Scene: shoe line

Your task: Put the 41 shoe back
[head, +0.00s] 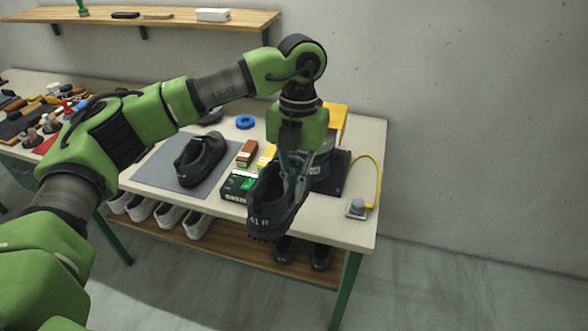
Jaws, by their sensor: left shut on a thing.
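My left gripper (292,172) is shut on a black shoe (265,205), which hangs at the table's front edge with its heel towards me. White marking on the heel looks like "41 R". The fingers grip the shoe's upper near its opening. Another black shoe (200,158) lies on a grey mat (160,172) on the table (366,150). My right gripper is not in view.
Under the table a wooden lower shelf (225,247) bears several white shoes (168,215) at left and a pair of black shoes (320,256) at right. A green-black box (238,185), brown block (247,152), blue ring (245,122) and yellow-cabled device (356,209) are on the tabletop.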

